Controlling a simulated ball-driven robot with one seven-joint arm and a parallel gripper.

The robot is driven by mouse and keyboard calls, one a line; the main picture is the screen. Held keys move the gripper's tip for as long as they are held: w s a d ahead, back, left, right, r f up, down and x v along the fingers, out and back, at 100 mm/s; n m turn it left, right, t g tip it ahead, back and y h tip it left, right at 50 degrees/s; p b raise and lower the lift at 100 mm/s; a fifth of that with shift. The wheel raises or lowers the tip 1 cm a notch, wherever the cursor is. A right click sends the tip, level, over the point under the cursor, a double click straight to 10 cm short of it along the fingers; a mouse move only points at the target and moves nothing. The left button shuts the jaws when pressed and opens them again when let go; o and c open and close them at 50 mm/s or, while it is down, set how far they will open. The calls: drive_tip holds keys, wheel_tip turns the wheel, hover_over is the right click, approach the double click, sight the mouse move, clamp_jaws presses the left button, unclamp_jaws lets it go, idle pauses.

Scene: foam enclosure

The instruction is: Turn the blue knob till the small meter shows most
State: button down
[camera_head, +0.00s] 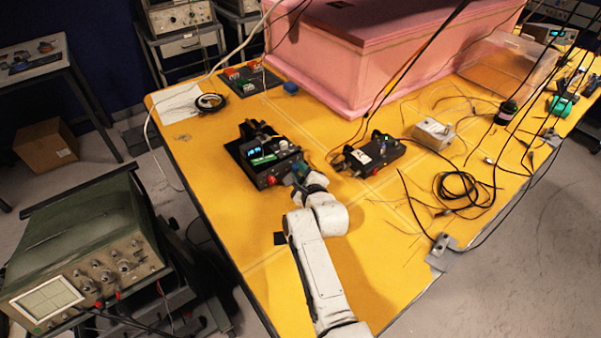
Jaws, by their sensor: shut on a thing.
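A black instrument box (270,178) with a red knob (271,180) on its front sits on the yellow table. Small lit blue displays (258,152) and a pale panel (264,160) are on top of it; their readings are too small to make out, and I cannot tell which is the small meter. My gripper (299,176) is at the box's front right corner, shut on what appears to be the blue knob. A bluish-green patch shows at the fingers; the knob itself is mostly hidden by them.
A second black box (370,155) stands just right of my gripper. A grey metal box (433,134), loose black cables (460,188) and a large pink foam enclosure (350,60) lie beyond. The front left of the yellow table (210,180) is clear. An oscilloscope (80,255) stands left.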

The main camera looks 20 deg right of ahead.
sight(297, 170)
drive_tip(key=shift+f+n, duration=0.15)
drive_tip(key=shift+n, duration=0.35)
idle(0.3)
drive_tip(key=c, duration=0.9)
unclamp_jaws()
drive_tip(key=shift+s+a, duration=0.1)
drive_tip(key=shift+v, duration=4.05)
drive_tip(key=shift+s+a, duration=0.25)
drive_tip(key=shift+s, duration=0.5)
drive_tip(key=shift+s+d, duration=0.1)
drive_tip(key=shift+s, duration=0.35)
